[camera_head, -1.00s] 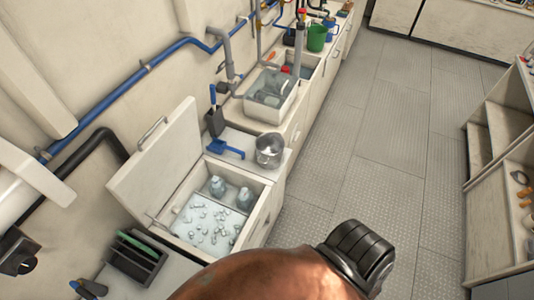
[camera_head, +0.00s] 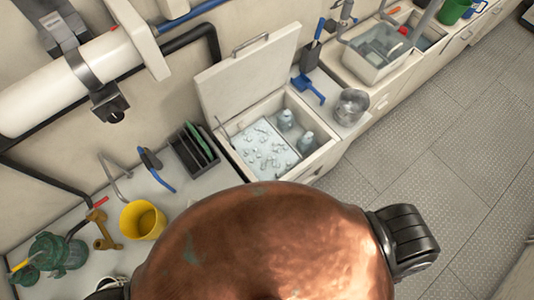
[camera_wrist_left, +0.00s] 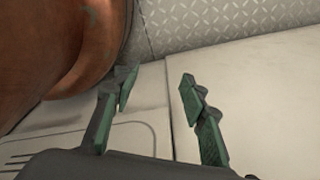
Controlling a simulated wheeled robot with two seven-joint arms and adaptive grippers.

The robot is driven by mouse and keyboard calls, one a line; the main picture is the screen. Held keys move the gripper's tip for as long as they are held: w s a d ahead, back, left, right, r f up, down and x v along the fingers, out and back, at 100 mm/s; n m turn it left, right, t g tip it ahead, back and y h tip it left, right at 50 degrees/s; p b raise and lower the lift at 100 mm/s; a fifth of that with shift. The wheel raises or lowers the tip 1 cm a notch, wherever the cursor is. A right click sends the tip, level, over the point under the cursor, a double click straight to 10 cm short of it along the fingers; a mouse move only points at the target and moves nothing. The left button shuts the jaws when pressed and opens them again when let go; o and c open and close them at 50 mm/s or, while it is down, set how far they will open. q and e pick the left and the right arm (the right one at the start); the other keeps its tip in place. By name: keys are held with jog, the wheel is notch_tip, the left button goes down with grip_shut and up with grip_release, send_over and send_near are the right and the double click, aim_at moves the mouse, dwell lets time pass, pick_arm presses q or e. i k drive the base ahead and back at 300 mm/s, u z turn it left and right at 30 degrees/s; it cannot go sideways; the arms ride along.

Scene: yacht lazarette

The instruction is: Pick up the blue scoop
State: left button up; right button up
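The blue scoop (camera_head: 308,88) lies on the narrow counter strip between the open ice box (camera_head: 303,178) and a shiny metal bucket (camera_head: 351,106). It is small in the head view, and nothing of mine touches it there. My left gripper (camera_wrist_left: 157,90) shows only in the left wrist view. Its two green-padded fingers are spread apart with nothing between them, above a pale surface. The scoop is not in that wrist view. My right gripper is not in view.
The ice box lid (camera_head: 250,75) stands raised; ice and bottles lie inside. A dark shovel with a blue handle (camera_head: 312,50) stands behind the scoop. A sink (camera_head: 378,55) is beyond. A yellow bucket (camera_head: 142,220) stands at lower left.

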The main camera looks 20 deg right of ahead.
aim_at(302, 82)
jog(key=k, duration=1)
jog(key=z, duration=1.85)
jog(key=i, duration=1.65)
jog(key=u, duration=2.8)
